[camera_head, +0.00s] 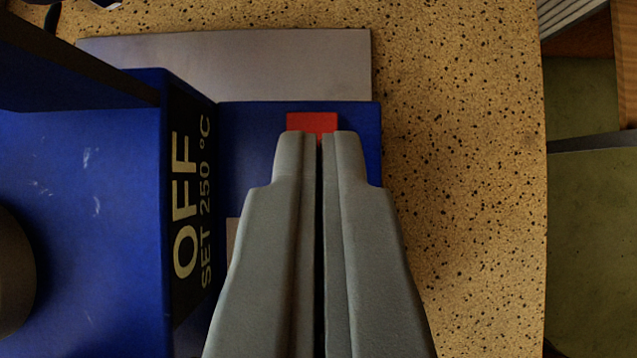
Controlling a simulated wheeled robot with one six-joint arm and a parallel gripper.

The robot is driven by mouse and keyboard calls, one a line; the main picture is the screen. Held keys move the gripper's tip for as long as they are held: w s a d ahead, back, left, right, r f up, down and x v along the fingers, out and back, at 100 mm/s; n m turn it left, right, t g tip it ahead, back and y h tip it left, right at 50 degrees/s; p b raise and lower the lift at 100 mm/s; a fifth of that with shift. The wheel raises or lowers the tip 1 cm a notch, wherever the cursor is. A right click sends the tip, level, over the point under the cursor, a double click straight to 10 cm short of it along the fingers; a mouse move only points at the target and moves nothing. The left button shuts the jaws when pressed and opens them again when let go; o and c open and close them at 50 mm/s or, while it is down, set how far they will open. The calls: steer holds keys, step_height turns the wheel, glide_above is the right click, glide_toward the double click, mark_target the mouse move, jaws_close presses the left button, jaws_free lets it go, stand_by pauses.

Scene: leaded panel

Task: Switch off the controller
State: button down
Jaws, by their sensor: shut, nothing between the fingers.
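The blue controller (85,215) fills the left of the view. Its dark display (192,190) reads "OFF" and "SET 250 °C", turned sideways. A red switch (311,122) sits on the blue part to the right of the display. My gripper (319,138) is shut and empty, with its fingertips at the near edge of the red switch and overlapping it in the picture. I cannot tell whether they touch it. The fingers hide part of the switch's near side and much of the blue surface below it.
A grey flat plate (240,55) lies behind and under the controller. The speckled tabletop (465,190) is clear to the right, ending at an edge above a green floor (590,240). A dark round part (12,272) shows at the left edge.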

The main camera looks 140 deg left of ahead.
steer(key=shift+s+a+f, duration=0.1)
steer(key=shift+f, duration=0.95)
steer(key=shift+s+a+f, duration=0.1)
steer(key=shift+f, duration=0.9)
steer(key=shift+s+f, duration=0.1)
steer(key=shift+f, duration=0.1)
steer(key=shift+r, duration=0.15)
steer(key=shift+r, duration=0.65)
